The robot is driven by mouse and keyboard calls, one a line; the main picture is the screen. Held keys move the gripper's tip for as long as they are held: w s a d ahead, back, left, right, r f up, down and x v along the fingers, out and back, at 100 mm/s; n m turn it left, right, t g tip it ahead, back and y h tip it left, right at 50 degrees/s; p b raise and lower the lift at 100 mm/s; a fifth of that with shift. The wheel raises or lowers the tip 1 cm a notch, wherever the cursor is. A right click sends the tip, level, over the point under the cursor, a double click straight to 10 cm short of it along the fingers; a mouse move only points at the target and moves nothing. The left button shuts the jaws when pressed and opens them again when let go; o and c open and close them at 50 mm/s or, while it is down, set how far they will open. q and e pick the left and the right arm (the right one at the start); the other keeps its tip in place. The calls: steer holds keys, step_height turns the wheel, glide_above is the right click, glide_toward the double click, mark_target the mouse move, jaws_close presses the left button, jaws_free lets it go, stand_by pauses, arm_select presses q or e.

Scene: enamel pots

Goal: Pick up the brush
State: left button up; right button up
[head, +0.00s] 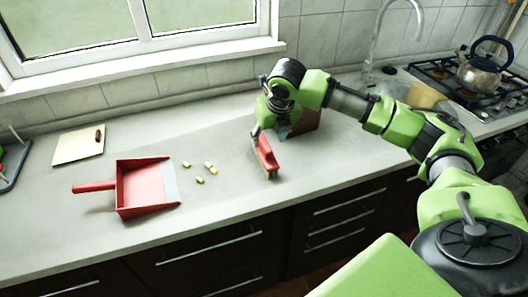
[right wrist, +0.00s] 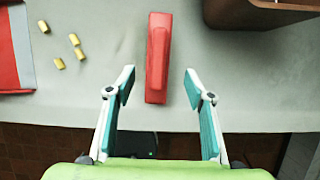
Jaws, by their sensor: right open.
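The red brush (head: 267,153) lies on the grey counter, right of the red dustpan (head: 143,188). In the right wrist view the brush (right wrist: 158,55) is a long red block pointing away from me. My right gripper (right wrist: 159,80) is open, and the near end of the brush shows between its two fingertips, with a gap on each side. In the head view my right gripper (head: 257,132) is above the brush's far end, and my wrist partly hides the area behind it. I cannot tell how high the fingertips are above the counter. My left gripper is not in view.
Several yellow pieces (head: 200,180) lie beside the dustpan. A brown box-like object (head: 303,122) stands close behind my right gripper. A cutting board (head: 78,146) lies at the back left. A kettle (head: 485,70) sits on the stove at right. The counter's front edge is near the brush.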

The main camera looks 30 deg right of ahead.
mark_target(266, 144)
steer(key=x, duration=0.2)
steer(key=shift+w+f, duration=0.2)
steer(key=shift+f, duration=0.1)
steer(key=shift+p+x, duration=0.4)
steer(key=shift+x, duration=0.6)
steer(key=x, duration=0.2)
steer(key=shift+w+a+f, duration=0.1)
steer(key=shift+f, duration=0.2)
steer(key=shift+w+f, duration=0.15)
steer(key=shift+f, duration=0.35)
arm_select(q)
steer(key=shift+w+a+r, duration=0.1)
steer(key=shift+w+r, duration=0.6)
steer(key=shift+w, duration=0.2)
arm_select(e)
steer(key=c, duration=1.2)
